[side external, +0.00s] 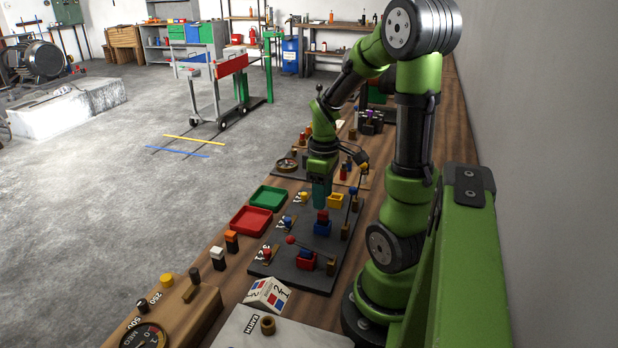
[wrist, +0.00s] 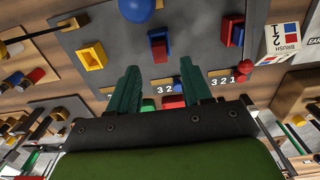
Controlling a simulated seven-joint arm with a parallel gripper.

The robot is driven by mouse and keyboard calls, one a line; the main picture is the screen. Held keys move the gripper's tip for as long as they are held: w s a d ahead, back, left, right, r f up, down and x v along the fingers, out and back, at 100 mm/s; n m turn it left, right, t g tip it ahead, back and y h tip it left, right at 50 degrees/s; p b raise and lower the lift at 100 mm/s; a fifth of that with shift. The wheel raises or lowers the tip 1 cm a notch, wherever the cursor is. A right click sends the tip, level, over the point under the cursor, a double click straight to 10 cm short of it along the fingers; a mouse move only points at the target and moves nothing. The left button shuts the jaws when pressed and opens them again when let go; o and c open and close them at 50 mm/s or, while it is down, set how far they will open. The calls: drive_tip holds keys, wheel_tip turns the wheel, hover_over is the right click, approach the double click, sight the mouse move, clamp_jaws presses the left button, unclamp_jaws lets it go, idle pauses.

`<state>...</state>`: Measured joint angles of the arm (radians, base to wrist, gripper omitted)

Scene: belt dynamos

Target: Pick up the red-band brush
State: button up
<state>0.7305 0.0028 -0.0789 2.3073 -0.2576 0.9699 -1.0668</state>
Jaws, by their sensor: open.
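My gripper (side external: 320,200) points down over the dark board, its green fingers apart and empty, close above the blue holder (side external: 322,229). A red block (side external: 323,215) stands in that holder; I take it for the red-band brush but cannot make out a band. In the wrist view my gripper's fingers (wrist: 160,92) are spread, and the blue holder (wrist: 157,33) with the dark-red block (wrist: 159,50) lies ahead of the tips, apart from them. A red holder (side external: 306,262) carries a blue block nearer the side camera. A yellow holder (side external: 336,201) is beyond.
A green tray (side external: 268,197) and a red tray (side external: 251,220) lie left of the board (side external: 285,276). Ball-ended levers stand on the board, one with a red ball (side external: 290,240). A "BRUSH" sign (side external: 267,293) stands near the board. Banded posts (side external: 231,240) line the bench's left edge.

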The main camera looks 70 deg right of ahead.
sight(323, 212)
wheel_tip(323, 212, down, 5)
drive_tip(key=shift+s+f, duration=0.1)
drive_tip(key=shift+s, duration=0.05)
drive_tip(key=shift+c, duration=0.5)
clamp_jaws()
